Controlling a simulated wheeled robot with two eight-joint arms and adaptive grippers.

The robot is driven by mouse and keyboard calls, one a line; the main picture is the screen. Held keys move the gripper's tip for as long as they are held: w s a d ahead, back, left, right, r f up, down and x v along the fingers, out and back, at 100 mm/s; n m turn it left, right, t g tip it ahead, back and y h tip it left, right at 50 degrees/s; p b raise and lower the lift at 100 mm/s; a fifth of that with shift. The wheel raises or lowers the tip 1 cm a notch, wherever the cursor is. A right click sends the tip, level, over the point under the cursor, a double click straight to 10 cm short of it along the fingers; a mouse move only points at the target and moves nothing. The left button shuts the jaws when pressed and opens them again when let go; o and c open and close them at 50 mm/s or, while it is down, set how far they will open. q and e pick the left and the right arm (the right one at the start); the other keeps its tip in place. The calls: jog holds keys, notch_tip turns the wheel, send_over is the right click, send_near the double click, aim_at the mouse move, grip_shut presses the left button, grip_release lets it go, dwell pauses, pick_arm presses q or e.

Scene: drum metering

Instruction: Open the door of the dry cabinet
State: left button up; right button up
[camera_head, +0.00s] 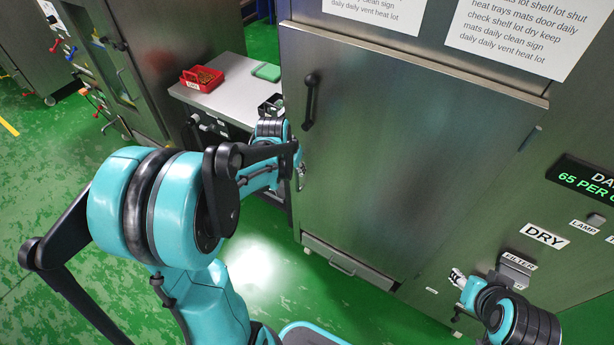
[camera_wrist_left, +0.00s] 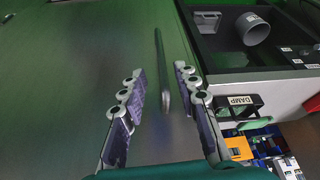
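The dry cabinet's steel door (camera_head: 400,150) fills the middle of the head view and looks shut. Its dark upright handle (camera_head: 310,100) is near the door's left edge. My left gripper (camera_head: 300,174) is at that edge, below the handle. In the left wrist view my left gripper (camera_wrist_left: 159,74) is open. A slim bar (camera_wrist_left: 163,75) shows between its fingers, with gaps on both sides; I cannot tell for sure if it is the handle. My right gripper (camera_head: 458,278) is low at the right, before the cabinet's DRY panel, too small to read.
A bench (camera_head: 225,100) left of the cabinet holds a red tray (camera_head: 202,78) and a green item (camera_head: 267,72). A DAMP label (camera_wrist_left: 240,100) shows in the wrist view. A drawer (camera_head: 345,262) is under the door. Green floor lies open at left.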

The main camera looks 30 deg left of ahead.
pick_arm(q)
jog(key=b, duration=0.4)
send_over(298, 190)
jog(key=f, duration=0.7)
jog(key=shift+w+a+f, duration=0.2)
jog(key=shift+w, duration=0.1)
grip_shut()
